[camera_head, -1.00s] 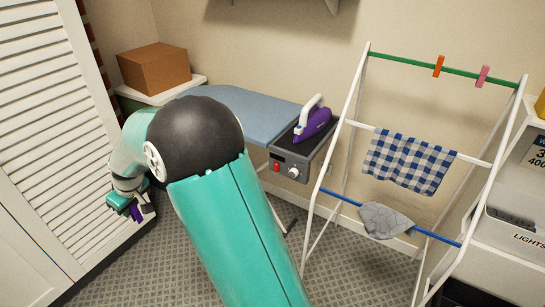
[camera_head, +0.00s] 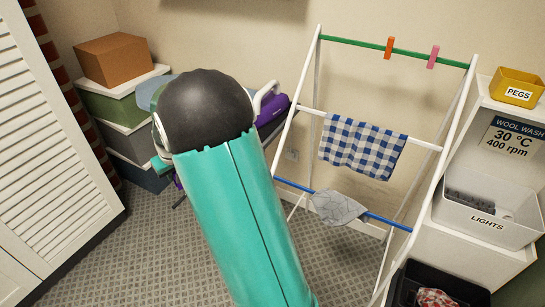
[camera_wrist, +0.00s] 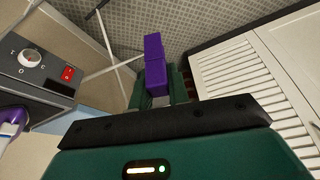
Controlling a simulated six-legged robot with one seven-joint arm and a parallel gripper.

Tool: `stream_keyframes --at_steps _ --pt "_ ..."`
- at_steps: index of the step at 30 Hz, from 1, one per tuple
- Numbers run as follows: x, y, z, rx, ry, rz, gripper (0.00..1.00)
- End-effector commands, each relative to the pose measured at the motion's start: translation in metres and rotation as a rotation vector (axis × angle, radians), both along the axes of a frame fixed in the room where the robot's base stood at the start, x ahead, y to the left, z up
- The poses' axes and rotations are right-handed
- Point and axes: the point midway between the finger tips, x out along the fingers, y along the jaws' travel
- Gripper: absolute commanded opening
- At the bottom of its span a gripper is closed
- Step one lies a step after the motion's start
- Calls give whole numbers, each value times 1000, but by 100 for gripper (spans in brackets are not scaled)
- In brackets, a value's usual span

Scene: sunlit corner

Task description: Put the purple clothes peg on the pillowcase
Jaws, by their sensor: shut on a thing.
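The purple clothes peg (camera_wrist: 154,62) is between the fingers of my gripper (camera_wrist: 157,92) in the wrist view, sticking out beyond the tips. My gripper is shut on it. In the head view my own arm hides most of the gripper; a bit of purple shows beside the arm. A blue-and-white checked cloth (camera_head: 362,147) hangs on the rack's white middle rail. A grey patterned cloth (camera_head: 338,207) hangs on the blue lower rail. I cannot tell for sure which cloth is the pillowcase. My gripper is left of the rack, apart from both cloths.
The drying rack (camera_head: 309,75) has an orange peg (camera_head: 389,48) and a pink peg (camera_head: 433,57) on its green top rail. A yellow pegs box (camera_head: 517,87) and a lights bin (camera_head: 487,220) stand right. A purple iron (camera_head: 272,108) and slatted door (camera_head: 50,130) are left.

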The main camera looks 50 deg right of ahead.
Motion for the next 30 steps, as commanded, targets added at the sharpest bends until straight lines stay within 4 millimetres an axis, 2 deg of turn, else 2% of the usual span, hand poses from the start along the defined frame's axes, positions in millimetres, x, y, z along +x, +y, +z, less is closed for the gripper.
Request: stream_keyframes --at_steps 1,3,8,14,18,24,27,30 --pt "-11 -25 -1 -1 4 -68 0" --pt "-27 -58 -2 -2 6 -164 0" --pt "-72 -130 -3 -5 8 -386 0" --pt "-145 -209 -2 -6 4 -668 0" --pt "-205 -257 -1 -7 -1 -866 0" --pt "-289 -306 3 -10 -18 -1122 0" --pt "-318 -319 4 -11 -25 -1204 0" --pt "-333 -325 4 -11 -29 -1249 0"
